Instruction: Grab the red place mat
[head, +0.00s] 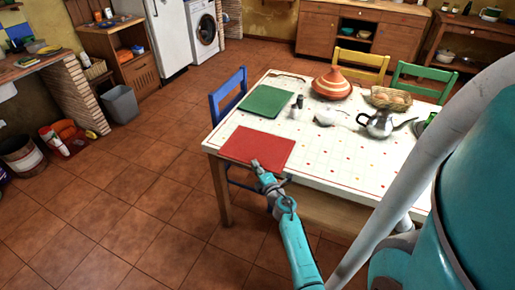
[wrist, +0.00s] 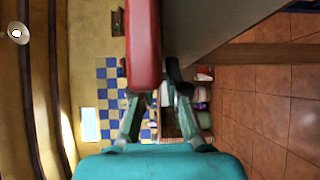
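The red place mat (head: 256,149) lies at the table's near left corner in the head view. My gripper (head: 257,166) reaches its front edge there. In the wrist view, which is turned on its side, the red mat (wrist: 143,45) comes down from the top centre. My gripper's two fingers (wrist: 160,80) lean inward towards it, one on each side of the picture's middle. The mat's near end covers the left fingertip. The right finger runs along the mat's right side. Whether the fingers press on the mat is hidden.
The white table (head: 352,165) holds a green mat (head: 264,101), a tagine (head: 332,84), a metal pot (head: 377,124) and a basket (head: 391,99). A blue chair (head: 228,95) stands at its left.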

